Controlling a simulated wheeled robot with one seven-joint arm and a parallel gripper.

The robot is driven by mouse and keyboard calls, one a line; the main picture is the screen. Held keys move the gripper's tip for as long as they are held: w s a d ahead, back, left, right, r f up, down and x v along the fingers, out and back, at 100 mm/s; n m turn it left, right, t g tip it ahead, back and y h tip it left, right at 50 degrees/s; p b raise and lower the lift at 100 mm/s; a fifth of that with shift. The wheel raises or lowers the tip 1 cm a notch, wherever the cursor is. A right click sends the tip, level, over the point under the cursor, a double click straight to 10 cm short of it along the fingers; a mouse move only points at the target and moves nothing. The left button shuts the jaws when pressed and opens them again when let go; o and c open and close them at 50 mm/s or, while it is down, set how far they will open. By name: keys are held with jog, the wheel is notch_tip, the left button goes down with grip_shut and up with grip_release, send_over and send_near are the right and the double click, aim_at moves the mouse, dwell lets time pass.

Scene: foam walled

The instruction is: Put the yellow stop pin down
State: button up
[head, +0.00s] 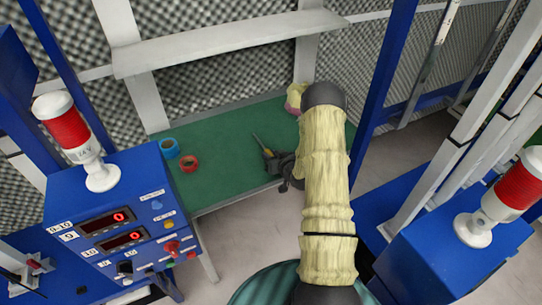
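The yellow stop pin (257,140) shows as a thin yellow stick over the green table top, pointing up and left. Its lower right end meets the dark fingers of my gripper (271,160), which appears shut on it. The fingers are small in this view and their grip is partly hidden. I cannot tell whether the pin touches the table. My gripper is over the front right part of the green table (225,140), beside my yellow-sleeved arm.
A blue ring (169,148) and a red ring (189,164) lie at the table's left. A pink and yellow item (295,97) stands at the back, partly behind my arm. Blue consoles with red lamps flank left (130,220) and right (450,255). The table's middle is clear.

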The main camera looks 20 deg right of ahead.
jog(key=shift+s+d+f, duration=0.2)
jog(key=shift+d+f, duration=0.05)
jog(key=shift+d, duration=0.25)
jog(key=shift+r, duration=0.1)
jog(key=shift+r+p, duration=0.2)
jog(key=shift+p, duration=0.15)
jog(key=shift+s+d, duration=0.15)
jog(key=shift+s, duration=0.2)
jog(key=a+b+v, duration=0.1)
jog(key=v, duration=1)
jog(key=shift+r, duration=0.3)
jog(key=shift+w+d, duration=0.1)
jog(key=shift+w, duration=0.05)
